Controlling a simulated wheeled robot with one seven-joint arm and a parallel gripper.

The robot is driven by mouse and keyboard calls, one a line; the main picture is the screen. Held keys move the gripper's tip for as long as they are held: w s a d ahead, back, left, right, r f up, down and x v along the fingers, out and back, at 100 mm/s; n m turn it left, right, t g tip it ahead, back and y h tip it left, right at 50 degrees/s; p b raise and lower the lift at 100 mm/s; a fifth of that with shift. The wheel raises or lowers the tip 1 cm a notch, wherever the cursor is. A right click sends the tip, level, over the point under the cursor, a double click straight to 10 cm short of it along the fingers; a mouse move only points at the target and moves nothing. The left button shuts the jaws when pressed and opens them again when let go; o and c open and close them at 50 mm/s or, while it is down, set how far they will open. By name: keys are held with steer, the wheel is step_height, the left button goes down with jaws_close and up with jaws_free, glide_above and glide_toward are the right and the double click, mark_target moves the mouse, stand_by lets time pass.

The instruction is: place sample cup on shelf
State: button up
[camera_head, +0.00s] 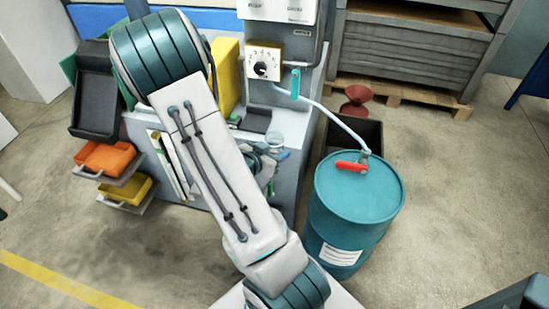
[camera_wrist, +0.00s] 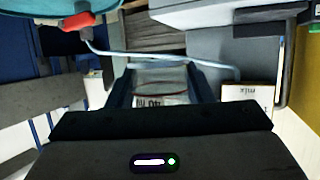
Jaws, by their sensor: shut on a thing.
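In the wrist view my gripper (camera_wrist: 162,92) is shut on the sample cup (camera_wrist: 162,80), a clear cup with a thin red line near one end and a printed white label. A finger shows on each side of it. The gripper body covers the near part of the cup. Small shelves with an orange bin (camera_head: 104,158) and a yellow bin (camera_head: 125,188) are on the left side of the bench. I cannot tell which shelf the task means.
The grinder's dial panel (camera_head: 264,64) stands behind my arm. A teal drum (camera_head: 357,200) with a red valve handle (camera_head: 351,168) is to the right, joined by a pale hose (camera_head: 337,113). A black tray (camera_head: 96,105) leans at left. The floor in front is clear.

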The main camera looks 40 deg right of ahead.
steer(key=w+a+f+b, duration=0.1)
steer(key=a+f+b, duration=0.55)
steer(key=f, duration=0.85)
steer(key=w+a+f+b, duration=0.2)
steer(key=a+f+b, duration=0.2)
steer(key=f+b, duration=0.75)
steer(key=w+a+f+b, duration=0.1)
steer(key=a+f+b, duration=0.45)
steer(key=f, duration=1.25)
steer(key=d+b, duration=0.1)
steer(key=d, duration=0.3)
steer(key=w+d+b, duration=0.1)
steer(key=d+b, duration=0.1)
steer(key=d, duration=0.2)
steer(key=w+d+b, duration=0.1)
steer(key=d, duration=0.3)
steer(key=shift+w+d+r, duration=0.1)
steer(key=shift+w+d, duration=0.05)
steer(key=shift+w, duration=0.1)
steer(key=shift+w+d+r+b, duration=0.1)
steer(key=shift+w+d+b, duration=0.1)
steer(key=shift+d+b, duration=0.45)
steer(key=b+x, duration=0.1)
steer(key=x, duration=0.3)
steer(key=shift+r+b, duration=0.25)
steer(key=shift+b, duration=0.1)
steer(key=shift+f, duration=0.3)
steer(key=shift+r, duration=0.1)
